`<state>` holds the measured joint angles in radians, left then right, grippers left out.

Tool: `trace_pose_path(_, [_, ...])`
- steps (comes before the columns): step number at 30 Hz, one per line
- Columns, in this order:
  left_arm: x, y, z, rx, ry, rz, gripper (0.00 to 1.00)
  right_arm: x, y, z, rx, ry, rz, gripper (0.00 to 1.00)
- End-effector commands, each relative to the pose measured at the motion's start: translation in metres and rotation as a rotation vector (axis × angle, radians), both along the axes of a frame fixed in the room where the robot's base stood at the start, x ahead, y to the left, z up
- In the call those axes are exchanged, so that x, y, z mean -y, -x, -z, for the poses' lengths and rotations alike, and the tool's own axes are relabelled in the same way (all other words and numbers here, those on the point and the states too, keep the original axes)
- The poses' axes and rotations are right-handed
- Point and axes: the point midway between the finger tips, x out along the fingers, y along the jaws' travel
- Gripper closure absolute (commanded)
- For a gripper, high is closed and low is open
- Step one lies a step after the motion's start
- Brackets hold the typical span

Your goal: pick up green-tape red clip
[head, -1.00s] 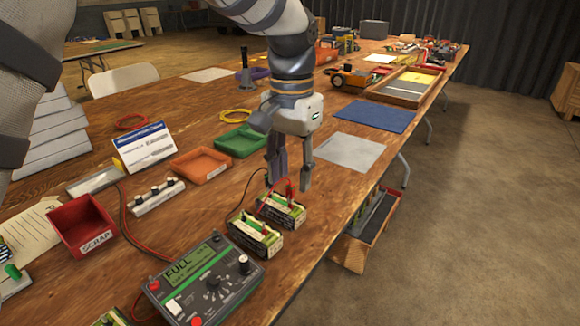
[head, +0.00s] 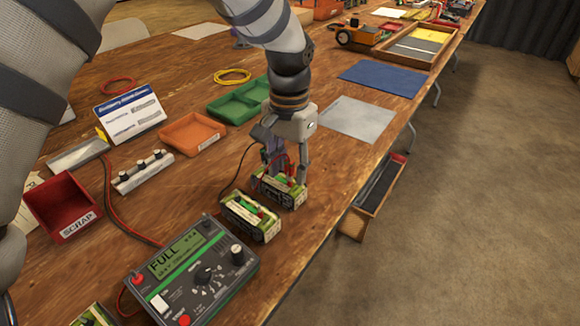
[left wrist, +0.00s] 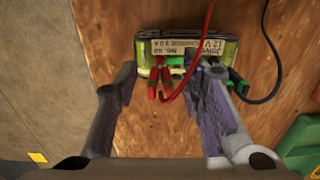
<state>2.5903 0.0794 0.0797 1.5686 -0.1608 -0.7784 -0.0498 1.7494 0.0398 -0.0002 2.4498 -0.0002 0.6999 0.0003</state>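My left gripper (head: 286,166) points down over the farther battery pack (head: 284,193), with its fingers around the clips on top. In the left wrist view, the gripper (left wrist: 161,76) is open, one finger to each side of a red clip (left wrist: 158,86) with a red lead. The battery pack (left wrist: 190,47) lies under the fingertips and shows a white label. Some green shows beside the red clip, but I cannot tell if it is tape on it. My right gripper is not in view.
A second battery pack (head: 252,217) stands just nearer, then a tester (head: 190,268) reading FULL. A red scrap bin (head: 62,206), an orange tray (head: 192,133) and a green tray (head: 238,100) lie left. A grey mat (head: 357,118) is beyond; the table edge is close right.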

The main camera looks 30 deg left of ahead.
Motion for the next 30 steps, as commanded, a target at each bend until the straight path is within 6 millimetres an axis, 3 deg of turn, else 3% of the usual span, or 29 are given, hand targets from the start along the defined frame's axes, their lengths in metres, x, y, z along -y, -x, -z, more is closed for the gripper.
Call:
trace_pose_path(7, [0.000, -0.001, 0.003, 0.003, 0.000, 0.000, 0.63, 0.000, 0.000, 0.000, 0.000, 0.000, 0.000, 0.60])
trace_pose_path(12, [0.000, 0.000, 0.003, 0.003, 0.000, 0.000, 1.00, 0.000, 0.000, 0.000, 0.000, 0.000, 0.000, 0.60])
trace_pose_path(23, [0.000, -0.001, 0.001, 0.004, 0.001, 0.000, 1.00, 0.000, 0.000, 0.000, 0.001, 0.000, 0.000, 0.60])
trace_pose_path(26, [0.000, -0.001, -0.008, 0.005, 0.000, 0.000, 1.00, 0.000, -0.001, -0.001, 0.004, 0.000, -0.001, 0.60])
trace_pose_path(30, [0.003, 0.003, -0.039, 0.010, 0.000, 0.002, 1.00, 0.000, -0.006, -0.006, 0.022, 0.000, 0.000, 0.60])
